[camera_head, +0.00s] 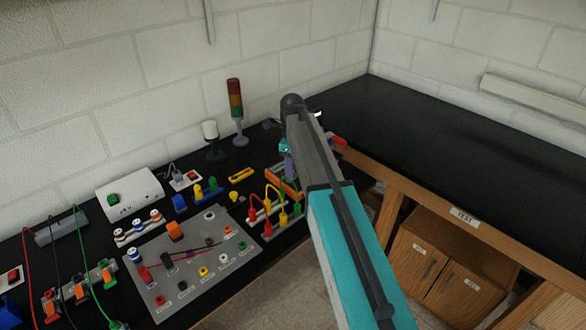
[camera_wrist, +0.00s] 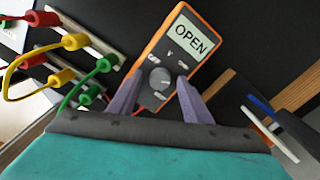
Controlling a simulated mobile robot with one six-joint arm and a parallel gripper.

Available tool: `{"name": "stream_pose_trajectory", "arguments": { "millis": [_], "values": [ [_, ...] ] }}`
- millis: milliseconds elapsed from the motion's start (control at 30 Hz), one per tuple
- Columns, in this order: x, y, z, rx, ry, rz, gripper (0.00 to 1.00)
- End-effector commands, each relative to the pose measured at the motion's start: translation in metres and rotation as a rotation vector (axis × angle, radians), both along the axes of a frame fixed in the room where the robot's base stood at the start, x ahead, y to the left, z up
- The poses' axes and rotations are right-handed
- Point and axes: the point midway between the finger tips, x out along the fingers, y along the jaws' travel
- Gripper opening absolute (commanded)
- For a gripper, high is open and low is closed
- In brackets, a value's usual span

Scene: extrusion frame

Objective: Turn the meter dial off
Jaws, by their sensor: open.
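The orange and dark grey meter (camera_wrist: 172,50) lies on the black bench in the wrist view, with "OPEN" on its display. Its round grey dial (camera_wrist: 159,79) sits on the lower half of its face. My gripper (camera_wrist: 156,82) is open, its two purple fingers apart on either side of the dial in the picture. I cannot tell whether the fingertips touch the meter. In the head view the orange edge of the meter (camera_head: 283,181) shows beside my arm, which hides most of it.
Red, yellow and green plugs with looped leads (camera_wrist: 68,62) stand close to the left of my gripper. A grey panel with sockets (camera_head: 190,262) lies further left. A signal tower (camera_head: 236,108) stands near the wall. The bench at right (camera_head: 470,140) is clear.

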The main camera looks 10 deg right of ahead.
Motion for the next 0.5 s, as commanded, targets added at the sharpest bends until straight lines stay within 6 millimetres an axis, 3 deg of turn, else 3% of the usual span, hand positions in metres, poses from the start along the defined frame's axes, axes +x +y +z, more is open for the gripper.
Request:
{"name": "stream_pose_trajectory", "arguments": {
  "millis": [267, 500],
  "values": [
    [-0.0001, -0.0005, -0.0005, 0.0, 0.0, -0.001, 0.43],
    [-0.0001, -0.0008, -0.0003, 0.0, 0.0, -0.001, 0.03]
  ]
}}
